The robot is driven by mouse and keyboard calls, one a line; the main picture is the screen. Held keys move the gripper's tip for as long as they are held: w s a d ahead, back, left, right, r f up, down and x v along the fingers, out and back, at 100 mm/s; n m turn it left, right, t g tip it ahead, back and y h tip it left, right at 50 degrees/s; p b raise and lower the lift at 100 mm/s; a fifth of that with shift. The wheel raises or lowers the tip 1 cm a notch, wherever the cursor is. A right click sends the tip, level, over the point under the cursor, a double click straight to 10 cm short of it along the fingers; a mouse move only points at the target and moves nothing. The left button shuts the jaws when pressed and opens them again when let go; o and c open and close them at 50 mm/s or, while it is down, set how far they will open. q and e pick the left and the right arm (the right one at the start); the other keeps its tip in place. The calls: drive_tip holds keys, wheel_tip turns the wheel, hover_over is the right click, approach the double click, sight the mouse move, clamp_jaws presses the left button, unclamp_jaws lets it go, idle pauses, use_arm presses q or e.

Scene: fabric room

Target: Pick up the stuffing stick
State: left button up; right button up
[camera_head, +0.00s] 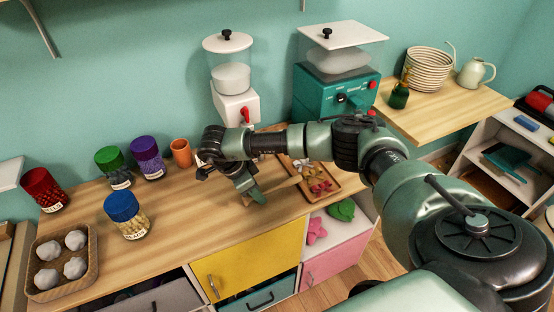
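A pale wooden stick (284,187), which looks like the stuffing stick, lies at a slant at the left side of a small wooden tray (322,173). My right arm reaches in from the right across the worktop. My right gripper (256,195) points down close to the stick's left end. I cannot tell whether it touches the stick, or whether its fingers are open or shut. Part of the tray is hidden behind my arm. My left gripper is not in view.
Jars with blue (128,216), purple (148,158), green (115,168) and red (45,190) lids and an orange cup (181,153) stand left. A basket of white balls (63,292) is front left. White (235,108) and teal (335,95) machines stand behind. The worktop's front middle is clear.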

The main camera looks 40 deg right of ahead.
drive_tip(key=shift+d+f, duration=0.15)
drive_tip(key=shift+f, duration=0.2)
clamp_jaws()
